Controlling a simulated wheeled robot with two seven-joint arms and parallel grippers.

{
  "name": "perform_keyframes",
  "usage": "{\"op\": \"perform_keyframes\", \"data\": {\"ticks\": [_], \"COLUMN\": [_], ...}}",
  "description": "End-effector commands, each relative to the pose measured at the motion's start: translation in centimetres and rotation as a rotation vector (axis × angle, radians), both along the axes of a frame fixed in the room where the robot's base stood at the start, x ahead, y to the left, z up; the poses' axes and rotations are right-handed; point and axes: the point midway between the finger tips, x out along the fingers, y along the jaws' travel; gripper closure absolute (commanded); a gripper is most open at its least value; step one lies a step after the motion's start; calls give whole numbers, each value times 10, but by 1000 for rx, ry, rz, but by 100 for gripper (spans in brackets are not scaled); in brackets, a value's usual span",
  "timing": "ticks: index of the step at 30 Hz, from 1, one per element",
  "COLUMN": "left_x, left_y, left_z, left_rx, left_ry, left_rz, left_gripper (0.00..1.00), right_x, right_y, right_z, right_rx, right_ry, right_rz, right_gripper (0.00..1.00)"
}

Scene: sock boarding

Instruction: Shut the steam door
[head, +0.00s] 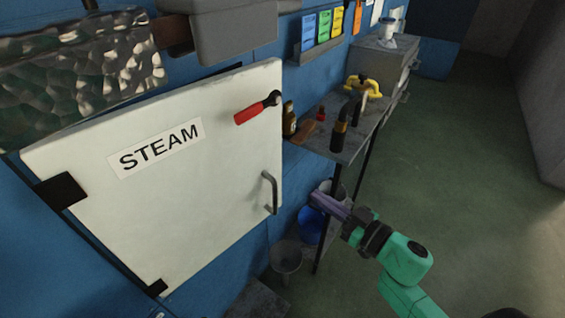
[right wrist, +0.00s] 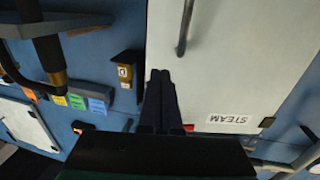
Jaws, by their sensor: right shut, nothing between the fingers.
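The steam door (head: 215,165) is a white panel with a STEAM label, black hinges on its left side and a grey bar handle (head: 270,192) near its right edge. It lies close to the blue wall; I cannot tell if a narrow gap is left. A red-handled lever (head: 257,107) sits at its upper right. My right gripper (head: 316,200) is shut and empty, right of the handle and apart from it. In the right wrist view, its fingertips (right wrist: 160,76) overlap the picture of the door's edge (right wrist: 225,70), with the handle (right wrist: 185,28) beyond. My left gripper is out of view.
A narrow shelf table (head: 345,150) with bottles and a yellow-handled valve (head: 363,86) stands right of the door. A grey box (head: 235,35) hangs above the door. Green floor at right is clear.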

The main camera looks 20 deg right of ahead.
Motion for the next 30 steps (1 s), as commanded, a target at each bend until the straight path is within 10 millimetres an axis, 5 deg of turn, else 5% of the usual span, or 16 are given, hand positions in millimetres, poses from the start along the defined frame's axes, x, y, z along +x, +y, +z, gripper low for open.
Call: {"op": "perform_keyframes", "data": {"ticks": [15, 30], "left_x": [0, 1], "left_y": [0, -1], "left_z": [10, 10], "left_rx": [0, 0], "left_ry": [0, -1], "left_rz": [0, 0], "left_gripper": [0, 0], "right_x": [95, 112], "right_y": [53, 64], "right_z": [1, -1], "right_rx": [-4, -5], "right_ry": [-6, -4], "right_rz": [3, 6], "right_gripper": [100, 100]}}
